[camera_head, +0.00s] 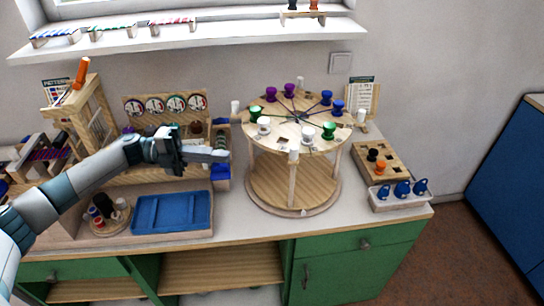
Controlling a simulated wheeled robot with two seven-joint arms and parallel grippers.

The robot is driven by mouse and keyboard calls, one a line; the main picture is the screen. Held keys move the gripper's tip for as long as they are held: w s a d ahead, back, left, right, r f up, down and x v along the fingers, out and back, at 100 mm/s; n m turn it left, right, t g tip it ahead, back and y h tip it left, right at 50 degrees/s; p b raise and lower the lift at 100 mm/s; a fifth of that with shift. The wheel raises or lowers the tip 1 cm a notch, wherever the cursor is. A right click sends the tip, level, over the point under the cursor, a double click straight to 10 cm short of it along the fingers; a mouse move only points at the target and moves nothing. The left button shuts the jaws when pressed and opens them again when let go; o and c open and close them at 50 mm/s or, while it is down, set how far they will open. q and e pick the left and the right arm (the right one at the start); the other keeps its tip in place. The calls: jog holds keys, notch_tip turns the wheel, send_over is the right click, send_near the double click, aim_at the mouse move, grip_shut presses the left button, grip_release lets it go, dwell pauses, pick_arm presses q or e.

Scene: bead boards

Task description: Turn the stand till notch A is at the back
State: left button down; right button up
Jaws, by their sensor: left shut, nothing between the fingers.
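The stand (290,140) is a round two-tier wooden turntable on the counter, right of centre. Its top carries purple, blue, green and white spools around the rim, with dark lines meeting at the middle. Pale posts stand around it and join it to the round lower board (280,190). Small marks show near the rim, but they are too small to read, so I cannot tell which notch is A. My left gripper (222,155) is shut and empty, just left of the stand, pointing at it and apparently apart from it. My right gripper is not in view.
A blue tray (172,211) lies at the front left. A wooden block with knobs (384,161) and a white rack with blue pieces (398,193) stand at the right. A wooden frame (82,105) and a dial board (166,104) stand at the left back.

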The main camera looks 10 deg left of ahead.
pick_arm(q)
jog(key=shift+d, duration=0.1)
jog(key=d+p, duration=0.7)
jog(key=d, duration=0.7)
jog(key=shift+w+p, duration=0.4)
jog(key=shift+w, duration=0.05)
jog(key=shift+w+d+f+t, duration=0.1)
jog(key=shift+t, duration=0.2)
